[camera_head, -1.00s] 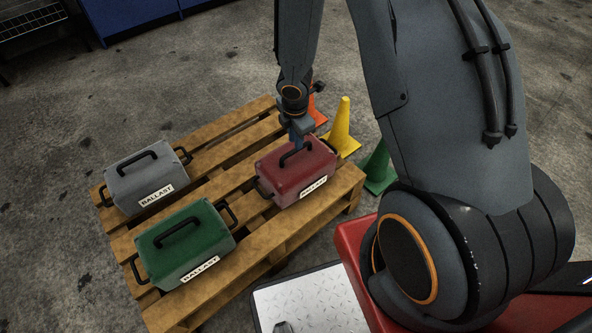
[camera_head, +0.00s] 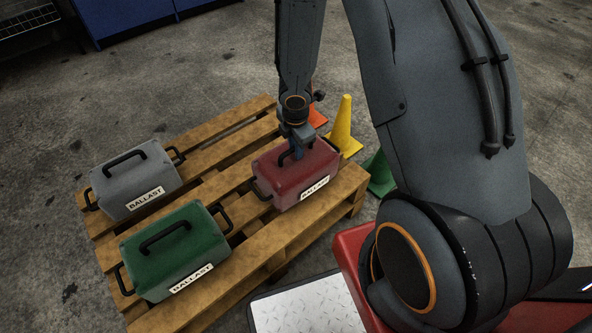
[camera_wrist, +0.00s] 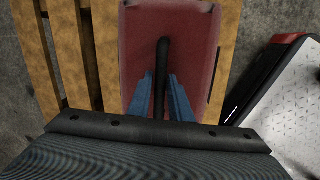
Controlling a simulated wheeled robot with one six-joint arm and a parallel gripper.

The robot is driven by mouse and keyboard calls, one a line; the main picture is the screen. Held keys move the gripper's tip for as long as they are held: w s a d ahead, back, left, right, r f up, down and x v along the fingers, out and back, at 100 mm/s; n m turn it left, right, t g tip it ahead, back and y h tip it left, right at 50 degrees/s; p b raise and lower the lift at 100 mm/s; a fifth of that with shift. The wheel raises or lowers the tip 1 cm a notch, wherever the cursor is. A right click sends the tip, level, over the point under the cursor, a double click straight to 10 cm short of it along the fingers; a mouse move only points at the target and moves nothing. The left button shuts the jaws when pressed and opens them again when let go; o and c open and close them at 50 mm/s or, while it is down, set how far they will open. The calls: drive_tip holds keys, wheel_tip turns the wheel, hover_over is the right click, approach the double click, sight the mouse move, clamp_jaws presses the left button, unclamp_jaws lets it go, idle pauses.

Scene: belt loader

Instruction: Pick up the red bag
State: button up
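The red bag (camera_head: 279,172) is a box-shaped case with a black top handle and a BALLAST label, resting on the wooden pallet (camera_head: 283,231) at its right end. My gripper (camera_head: 298,156) points down over it. In the wrist view, the blue fingers of my gripper (camera_wrist: 160,84) stand on either side of the bag's black handle (camera_wrist: 161,55), with narrow gaps beside it. They look open around the handle. The red lid (camera_wrist: 190,40) lies beneath. The fingertips' depth is hard to judge.
A grey bag (camera_head: 118,188) and a green bag (camera_head: 190,250) stand on the pallet to the left. Orange, yellow (camera_head: 344,128) and green (camera_head: 380,175) cones stand just behind the red bag. A metal tread plate (camera_head: 305,308) is at the front.

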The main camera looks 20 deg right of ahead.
clamp_jaws()
drive_tip(key=shift+r, duration=0.1)
idle(1.3)
